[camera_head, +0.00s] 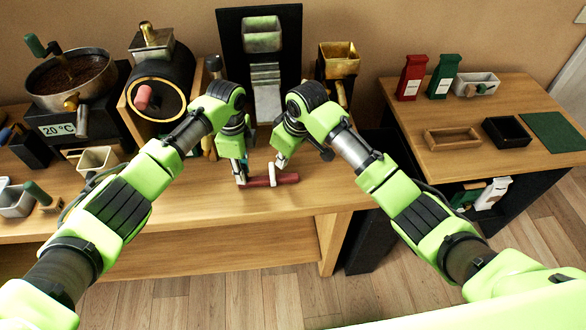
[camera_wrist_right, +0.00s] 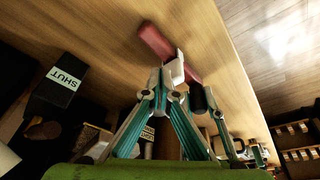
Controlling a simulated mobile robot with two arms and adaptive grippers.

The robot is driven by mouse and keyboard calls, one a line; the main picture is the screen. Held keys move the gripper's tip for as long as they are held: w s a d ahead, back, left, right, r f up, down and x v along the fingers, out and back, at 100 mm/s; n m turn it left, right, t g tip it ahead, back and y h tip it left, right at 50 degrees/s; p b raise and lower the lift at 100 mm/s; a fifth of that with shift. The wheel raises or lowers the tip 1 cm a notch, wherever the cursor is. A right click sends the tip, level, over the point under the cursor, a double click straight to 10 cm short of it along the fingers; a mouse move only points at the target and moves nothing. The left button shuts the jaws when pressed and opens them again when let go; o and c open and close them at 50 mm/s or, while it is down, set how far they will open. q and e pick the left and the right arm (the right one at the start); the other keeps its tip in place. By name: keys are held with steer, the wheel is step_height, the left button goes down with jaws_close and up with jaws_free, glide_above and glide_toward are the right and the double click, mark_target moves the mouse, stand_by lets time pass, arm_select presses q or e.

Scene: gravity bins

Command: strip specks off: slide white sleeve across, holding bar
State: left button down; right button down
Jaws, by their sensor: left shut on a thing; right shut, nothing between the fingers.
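A dark red bar (camera_head: 289,178) is held level just above or at the front part of the wooden bench; I cannot tell whether it touches the wood. A white sleeve (camera_head: 272,174) sits around its middle. My left gripper (camera_head: 242,179) is shut on the left end of the bar. My right gripper (camera_head: 279,163) is shut and empty, its tips close to the sleeve from above. In the right wrist view the bar (camera_wrist_right: 155,42) and the sleeve (camera_wrist_right: 175,70) lie just past my fingertips. Contact with the sleeve is unclear. Specks are too small to see.
The bench (camera_head: 200,213) has free wood in front. Behind stand a black panel with a metal chute (camera_head: 267,95), a drum (camera_head: 157,92), a brass hopper (camera_head: 339,60) and a pan (camera_head: 72,75). A side table (camera_head: 440,155) on the right holds trays and red and green packets.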

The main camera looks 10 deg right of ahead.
arm_select(q)
steer(key=shift+f, duration=0.1)
arm_select(e)
steer(key=r, duration=0.1)
steer(key=d+r, duration=0.1)
steer(key=r, duration=0.1)
steer(key=shift+r, duration=0.3)
arm_select(q)
steer(key=c, duration=1.7)
jaws_free()
arm_select(e)
steer(key=shift+w+f, duration=0.1)
